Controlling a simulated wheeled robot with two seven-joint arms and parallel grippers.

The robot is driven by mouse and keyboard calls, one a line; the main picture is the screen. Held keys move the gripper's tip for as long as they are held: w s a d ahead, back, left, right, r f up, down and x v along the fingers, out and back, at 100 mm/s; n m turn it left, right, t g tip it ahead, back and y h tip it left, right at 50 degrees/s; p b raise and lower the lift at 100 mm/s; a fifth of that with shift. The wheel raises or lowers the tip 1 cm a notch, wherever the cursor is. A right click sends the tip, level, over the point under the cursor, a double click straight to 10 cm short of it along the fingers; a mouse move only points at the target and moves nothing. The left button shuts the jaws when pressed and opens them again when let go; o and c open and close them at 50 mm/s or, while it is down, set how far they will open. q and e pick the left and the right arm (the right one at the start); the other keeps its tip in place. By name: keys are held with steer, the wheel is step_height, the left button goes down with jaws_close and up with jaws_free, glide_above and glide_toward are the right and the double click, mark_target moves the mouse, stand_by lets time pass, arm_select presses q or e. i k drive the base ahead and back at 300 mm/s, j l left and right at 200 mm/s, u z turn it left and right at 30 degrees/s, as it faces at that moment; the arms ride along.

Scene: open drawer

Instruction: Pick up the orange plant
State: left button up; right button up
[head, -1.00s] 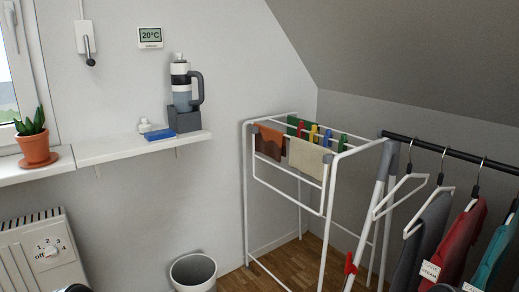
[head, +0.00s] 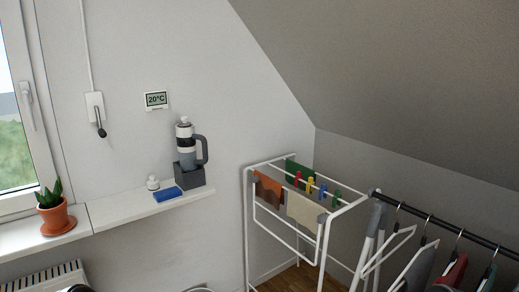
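The orange plant is a green spiky plant in an orange terracotta pot (head: 54,218). It stands upright on an orange saucer (head: 66,230) on the white windowsill (head: 25,240) at the left of the head view, beside the window. No gripper is near it. Neither gripper's fingers show; only dark rounded shapes, perhaps parts of my arms, show at the bottom edge.
A white shelf (head: 118,207) beside the sill holds a blue sponge (head: 168,194), a small white bottle (head: 153,183) and a steam cleaner (head: 188,150) in a grey holder. A radiator (head: 45,279) is below the sill. A drying rack (head: 327,240) and clothes rail (head: 450,230) stand right.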

mark_target(52, 207)
steer(key=u, duration=1.35)
steer(key=z, duration=1.35)
steer(key=j+z, duration=0.9)
steer(key=j, duration=0.15)
steer(key=k+j+z, duration=0.1)
steer(key=j+z, duration=0.35)
steer(key=k+j+z, duration=0.2)
steer(key=j+z, duration=0.25)
steer(key=k+j, duration=0.25)
steer(key=j, duration=0.2)
steer(key=k+j+z, duration=0.1)
steer(key=j, duration=0.3)
steer(key=k+j, duration=0.6)
steer(key=j, duration=0.25)
steer(key=i+z, duration=0.05)
